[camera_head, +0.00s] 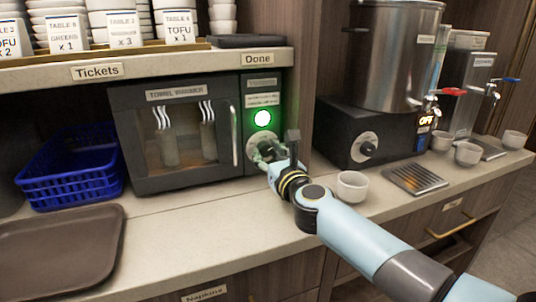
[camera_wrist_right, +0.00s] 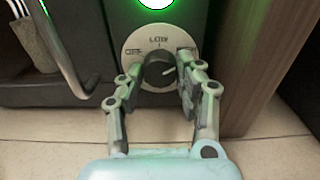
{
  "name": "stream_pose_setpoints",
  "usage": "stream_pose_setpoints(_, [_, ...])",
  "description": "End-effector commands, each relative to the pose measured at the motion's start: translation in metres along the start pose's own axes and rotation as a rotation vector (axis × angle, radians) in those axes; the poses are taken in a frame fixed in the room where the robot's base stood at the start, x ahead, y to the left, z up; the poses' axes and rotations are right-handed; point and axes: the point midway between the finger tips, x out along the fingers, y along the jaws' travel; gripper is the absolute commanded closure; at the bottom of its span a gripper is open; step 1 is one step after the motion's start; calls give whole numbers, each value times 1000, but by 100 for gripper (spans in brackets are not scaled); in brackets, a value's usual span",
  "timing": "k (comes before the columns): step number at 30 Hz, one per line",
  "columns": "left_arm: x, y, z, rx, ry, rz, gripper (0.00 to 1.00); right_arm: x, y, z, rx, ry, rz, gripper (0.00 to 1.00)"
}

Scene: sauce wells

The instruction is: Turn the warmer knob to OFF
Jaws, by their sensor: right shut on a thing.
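The towel warmer (camera_head: 175,125) is a dark box with a glass door on the counter, under the shelf. Its black knob (camera_wrist_right: 159,68) sits on a round pale dial (camera_wrist_right: 141,38) at the right of its front. A white mark on the knob points to the right and slightly up in the right wrist view. The dial's lettering is too small to read surely. My right gripper (camera_wrist_right: 157,78) is shut on the knob, one finger at each side; in the head view the gripper (camera_head: 265,153) largely hides it. The lamp (camera_head: 262,118) above glows green. My left gripper is out of view.
A white cup (camera_head: 352,186) is close to my right arm. A blue basket (camera_head: 70,165) and brown tray (camera_head: 62,245) are at left.

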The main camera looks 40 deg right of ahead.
Motion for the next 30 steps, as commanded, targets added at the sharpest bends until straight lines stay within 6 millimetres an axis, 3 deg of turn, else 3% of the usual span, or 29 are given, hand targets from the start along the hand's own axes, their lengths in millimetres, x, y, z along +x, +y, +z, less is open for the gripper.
stream_pose_setpoints(14, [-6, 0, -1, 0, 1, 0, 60, 0, 0, 1, -160, 1, 0, 97])
stream_pose_setpoints(30, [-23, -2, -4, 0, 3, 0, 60, 0, -1, 1, -660, 1, 1, 97])
